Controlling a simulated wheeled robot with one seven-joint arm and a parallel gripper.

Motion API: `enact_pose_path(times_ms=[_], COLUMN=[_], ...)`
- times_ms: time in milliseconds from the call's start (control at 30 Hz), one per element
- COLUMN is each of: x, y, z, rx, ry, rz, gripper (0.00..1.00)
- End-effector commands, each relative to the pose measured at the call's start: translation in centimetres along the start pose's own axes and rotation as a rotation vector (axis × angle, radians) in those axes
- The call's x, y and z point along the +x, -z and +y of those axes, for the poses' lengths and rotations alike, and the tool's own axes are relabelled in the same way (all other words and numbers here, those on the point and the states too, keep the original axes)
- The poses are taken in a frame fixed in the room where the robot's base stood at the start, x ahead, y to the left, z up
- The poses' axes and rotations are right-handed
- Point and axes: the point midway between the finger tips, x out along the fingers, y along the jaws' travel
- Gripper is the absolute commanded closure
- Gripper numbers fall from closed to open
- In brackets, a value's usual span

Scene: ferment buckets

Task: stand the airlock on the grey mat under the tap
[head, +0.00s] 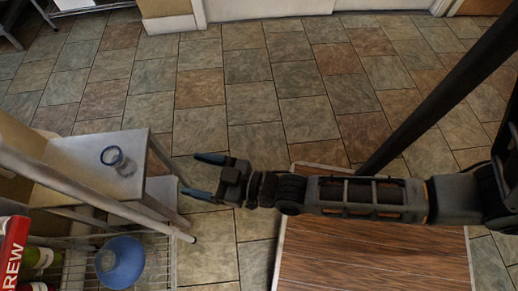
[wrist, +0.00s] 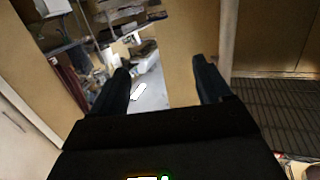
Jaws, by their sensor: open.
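My gripper (head: 193,174) is open and empty in the head view. It is over the floor, just right of a small grey-topped table. A small clear vessel with a blue rim (head: 115,158) stands on that table, left of my fingers and apart from them. I cannot tell whether it is the airlock. In the wrist view my two dark fingers stand wide apart, with a pale surface (wrist: 150,98) and a small white patch seen beyond them. I cannot make out a grey mat or a tap in either view.
The small table (head: 80,180) stands at the left. Below it, a wire rack (head: 158,250) holds a blue bowl-shaped thing (head: 120,262), green bottles (head: 42,258) and a red box (head: 14,240) lettered "REW". A brown wooden surface (head: 370,262) lies below my arm. The tiled floor behind is clear.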

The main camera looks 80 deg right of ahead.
Motion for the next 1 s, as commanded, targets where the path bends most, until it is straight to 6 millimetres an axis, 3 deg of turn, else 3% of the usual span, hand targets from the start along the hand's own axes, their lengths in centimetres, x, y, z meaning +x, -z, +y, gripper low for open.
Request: enact_pose_path(times_ms=[33,200,433,600,700,1000], x=[-2.5,-9.2,-15.9,-18.2,-18.7,-18.8], y=[0.8,4.5,10.7,14.1,15.0,15.3], z=[0.1,0.2,0.4,0.4,0.5,0.5], rx=[-0.002,-0.003,-0.008,-0.011,-0.012,-0.012], ry=[0.005,0.019,0.035,0.042,0.043,0.044], rz=[-0.02,-0.073,-0.143,-0.174,-0.182,-0.184], gripper=[0.22,0.22,0.22,0.22,0.21,0.21])
